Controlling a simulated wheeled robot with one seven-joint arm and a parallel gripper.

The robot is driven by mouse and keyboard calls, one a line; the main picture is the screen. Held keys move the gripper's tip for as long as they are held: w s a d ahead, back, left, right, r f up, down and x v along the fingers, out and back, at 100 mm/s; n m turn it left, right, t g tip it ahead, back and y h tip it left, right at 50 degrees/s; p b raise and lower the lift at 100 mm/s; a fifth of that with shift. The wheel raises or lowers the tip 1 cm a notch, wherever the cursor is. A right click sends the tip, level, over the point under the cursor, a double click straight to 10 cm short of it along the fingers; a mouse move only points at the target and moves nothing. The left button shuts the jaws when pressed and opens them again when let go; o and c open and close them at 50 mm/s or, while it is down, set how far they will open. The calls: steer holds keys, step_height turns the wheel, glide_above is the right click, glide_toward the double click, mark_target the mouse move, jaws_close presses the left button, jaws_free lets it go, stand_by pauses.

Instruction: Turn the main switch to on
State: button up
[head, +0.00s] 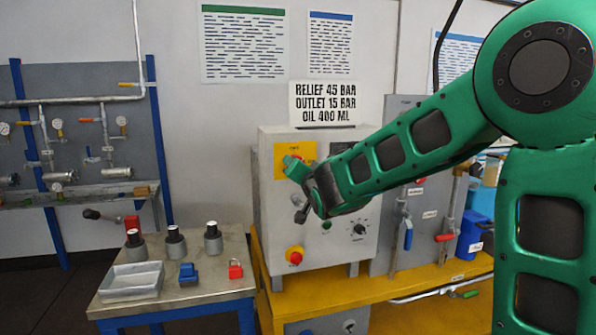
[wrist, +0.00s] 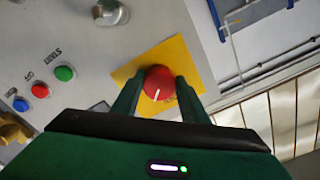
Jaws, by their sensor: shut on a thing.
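The main switch is a round red knob (wrist: 160,82) with a white pointer line, on a yellow plate (wrist: 182,54) in the wrist view. In the head view the yellow plate (head: 283,157) is at the upper left of the grey control cabinet's front, and my gripper hides most of the knob. My gripper (wrist: 158,86) has one finger on each side of the red knob and is shut on it. It also shows in the head view (head: 292,165), in front of the plate. The plate's lettering is too small and partly covered to read.
Valves with levers stand right of the cabinet.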

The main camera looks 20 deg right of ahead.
steer(key=m, duration=0.4)
steer(key=shift+d+m, duration=0.2)
steer(key=shift+m, duration=2)
steer(key=shift+f, duration=0.1)
steer(key=o, duration=1.1)
steer(key=shift+d, duration=0.1)
steer(key=shift+c, duration=0.2)
steer(key=shift+s+a, duration=0.1)
steer(key=shift+a, duration=0.1)
